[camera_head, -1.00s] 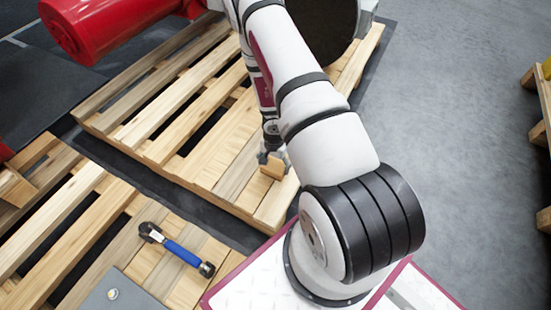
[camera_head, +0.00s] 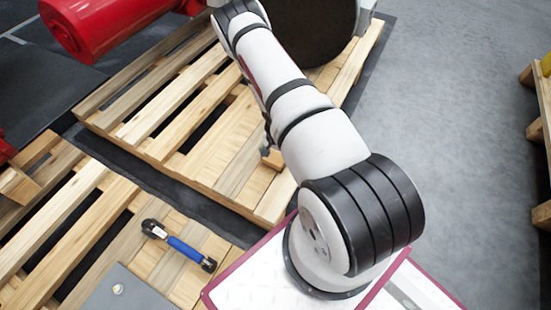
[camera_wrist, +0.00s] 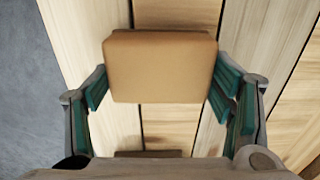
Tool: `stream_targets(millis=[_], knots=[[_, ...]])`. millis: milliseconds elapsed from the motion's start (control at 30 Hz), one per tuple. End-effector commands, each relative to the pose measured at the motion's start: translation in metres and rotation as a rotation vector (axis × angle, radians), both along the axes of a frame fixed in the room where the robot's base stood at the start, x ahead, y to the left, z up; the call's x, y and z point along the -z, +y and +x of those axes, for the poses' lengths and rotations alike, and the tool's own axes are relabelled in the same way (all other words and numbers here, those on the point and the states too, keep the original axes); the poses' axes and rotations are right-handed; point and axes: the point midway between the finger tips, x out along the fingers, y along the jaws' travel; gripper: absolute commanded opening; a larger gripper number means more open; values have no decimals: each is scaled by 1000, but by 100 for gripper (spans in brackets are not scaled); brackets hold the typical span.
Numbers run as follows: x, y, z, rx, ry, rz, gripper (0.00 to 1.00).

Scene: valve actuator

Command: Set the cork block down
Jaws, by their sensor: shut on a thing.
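The cork block (camera_wrist: 160,65) is tan and box-shaped with rounded edges. In the wrist view it sits between the two green-padded fingers of my gripper (camera_wrist: 162,92), which is shut on it. Pallet boards (camera_wrist: 175,125) lie beneath it; I cannot tell whether the block touches them. In the head view a small part of the block (camera_head: 272,159) shows beside my arm, over the near right part of the far wooden pallet (camera_head: 232,170). My arm hides most of the gripper there.
A blue-handled tool (camera_head: 180,246) lies on the near pallet (camera_head: 75,235), beside a grey plate (camera_head: 125,290). A red cylinder (camera_head: 100,25) and a large dark round part (camera_head: 325,35) stand at the back. Grey floor (camera_head: 450,130) is clear at right.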

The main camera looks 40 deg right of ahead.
Motion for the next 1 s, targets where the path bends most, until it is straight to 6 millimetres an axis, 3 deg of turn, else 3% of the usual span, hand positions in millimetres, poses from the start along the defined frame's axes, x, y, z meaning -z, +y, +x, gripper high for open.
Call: stream_targets(millis=[400, 433, 500, 533, 1000], knots=[[6, 0, 1, 0, -3, -1, 49], [6, 0, 1, 0, -3, -1, 77], [5, 0, 1, 0, -3, -1, 93], [5, 0, 1, 0, -3, -1, 95], [-3, 0, 2, 0, -4, -1, 95]])
